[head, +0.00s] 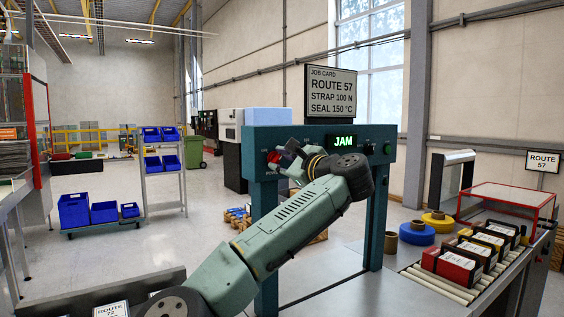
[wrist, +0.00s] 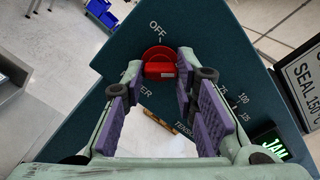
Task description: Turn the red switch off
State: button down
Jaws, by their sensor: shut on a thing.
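The red switch (wrist: 160,68) is a round red knob with a raised bar handle, on a dark teal panel (wrist: 222,72). In the wrist view its bar lies crosswise below the word OFF and a short tick. My gripper (wrist: 159,72) has its purple-padded fingers on both sides of the bar, shut on it.
The teal frame (head: 322,134) carries a green-lit JAM display (head: 343,141) and a job card sign (head: 331,93) above. A roller conveyor (head: 430,280) with red, black and yellow packs stands right. Blue bins (head: 75,210) stand left, with open floor between.

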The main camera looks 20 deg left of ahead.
jog(key=shift+f+n+b, duration=0.15)
jog(key=shift+n+b, duration=0.15)
jog(key=shift+b, duration=0.05)
jog(key=n+b, duration=0.2)
jog(key=shift+f+n, duration=0.2)
jog(key=shift+n, duration=0.1)
jog(key=n+b, duration=0.2)
jog(key=n, duration=0.3)
jog(key=shift+b, duration=0.3)
jog(key=n, duration=0.5)
jog(key=shift+r+b, duration=0.1)
jog(key=shift+b, duration=0.3)
jog(key=shift+r+n, duration=0.1)
jog(key=shift+n, duration=2.2)
jog(key=c, duration=1.3)
grip_release()
jog(key=shift+r, duration=0.1)
